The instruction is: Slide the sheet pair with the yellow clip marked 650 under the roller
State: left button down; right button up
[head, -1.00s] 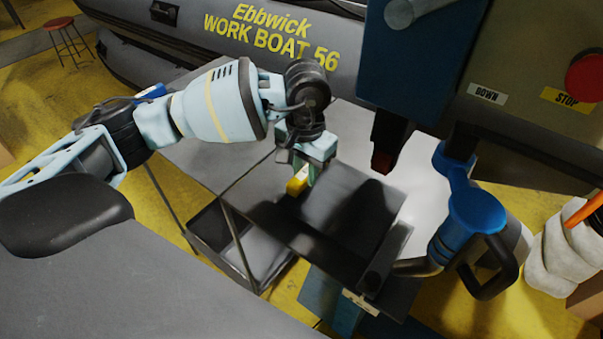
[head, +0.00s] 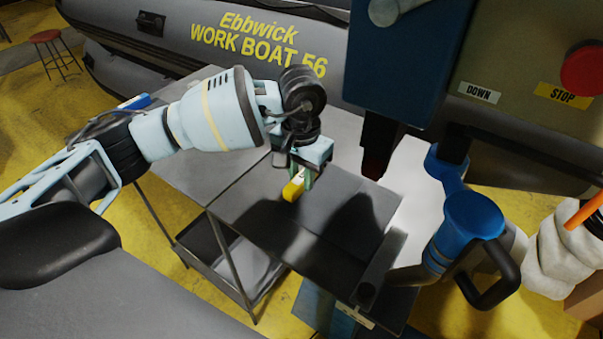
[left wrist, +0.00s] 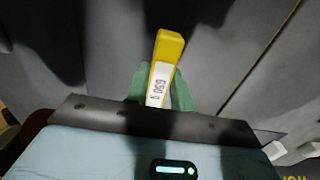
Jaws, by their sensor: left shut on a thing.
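The yellow clip (head: 293,189) sits at the left part of the dark grey sheet pair (head: 322,222), which lies flat on the work table. My left gripper (head: 306,178) is shut at the clip from above. In the left wrist view, the clip (left wrist: 168,50) stands between the green fingers (left wrist: 160,88), and its white label shows 650. The machine's dark, red-tipped head (head: 376,160) hangs beyond the sheets' far right side; I cannot make out a roller there clearly. My right gripper is not in view.
A dark bar (head: 379,268) lies along the table's right edge. A blue machine arm with a black handle (head: 491,272) stands right of it. A grey bin (head: 222,250) is under the table. The grey boat (head: 225,50) fills the back.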

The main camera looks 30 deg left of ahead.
pick_arm(q)
jog(key=c, duration=1.1)
grip_release()
jog(key=shift+r, duration=0.1)
jog(key=shift+r, duration=3.85)
